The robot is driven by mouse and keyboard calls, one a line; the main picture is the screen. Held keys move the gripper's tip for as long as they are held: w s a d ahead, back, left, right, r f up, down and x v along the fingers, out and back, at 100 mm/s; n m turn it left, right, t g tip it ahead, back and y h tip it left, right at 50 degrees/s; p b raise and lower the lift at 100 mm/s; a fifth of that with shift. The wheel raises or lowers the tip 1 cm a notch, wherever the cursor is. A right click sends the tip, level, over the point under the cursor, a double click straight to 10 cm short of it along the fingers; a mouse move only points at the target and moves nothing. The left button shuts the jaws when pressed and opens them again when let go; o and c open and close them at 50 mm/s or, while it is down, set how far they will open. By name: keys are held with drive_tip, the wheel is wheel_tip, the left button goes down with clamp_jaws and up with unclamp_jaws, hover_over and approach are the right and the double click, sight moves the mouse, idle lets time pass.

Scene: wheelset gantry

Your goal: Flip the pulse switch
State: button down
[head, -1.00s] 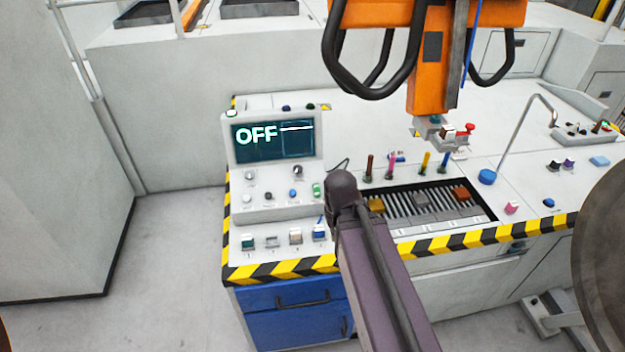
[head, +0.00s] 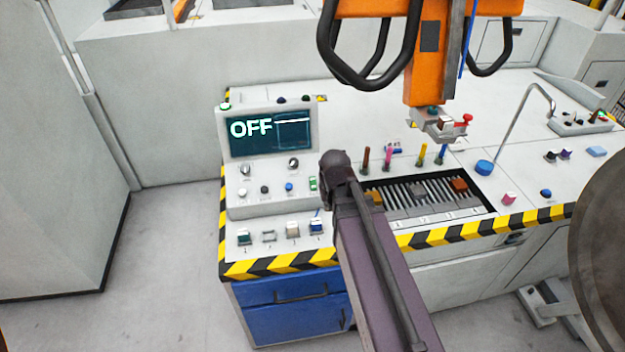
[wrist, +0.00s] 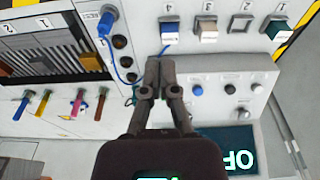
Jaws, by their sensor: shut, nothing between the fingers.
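The console (head: 232,207) carries a dark display (head: 268,133) that reads OFF. Along its front are numbered controls: teal 1 (head: 244,237), grey 2 (head: 268,236), brown-white 3 (head: 292,230) and blue 4 (head: 316,226). A green control (head: 312,184) sits on the panel above them. No label shows which one is the pulse switch. My gripper (wrist: 159,65) is shut and empty in the wrist view, its fingertips just below blue control 4 (wrist: 169,33) in the picture and apparently apart from it. In the head view my arm hides the gripper.
Knobs and small buttons, including a blue button (wrist: 197,90), lie right of the fingers in the wrist view. A blue plug with a cable (wrist: 106,25) is to their left. An orange hoist (head: 424,75) hangs over the slatted tray (head: 405,215). Floor at left is clear.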

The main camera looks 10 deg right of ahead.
drive_tip(key=w+r+t, duration=0.2)
drive_tip(key=w+t, duration=0.2)
drive_tip(key=w, duration=1.1)
drive_tip(key=shift+a+f+b, duration=0.1)
drive_tip(key=shift+f+b, duration=0.1)
drive_tip(key=shift+b, duration=0.2)
drive_tip(key=b, duration=0.9)
hover_over(313, 180)
drive_tip(key=s, duration=0.4)
drive_tip(key=f, duration=0.8)
drive_tip(key=shift+w+f, duration=0.25)
drive_tip(key=shift+f, duration=0.05)
drive_tip(key=shift+w+b+x, duration=0.25)
drive_tip(key=shift+b+x, duration=1)
drive_tip(key=shift+x, duration=0.6)
drive_tip(key=shift+r, duration=0.1)
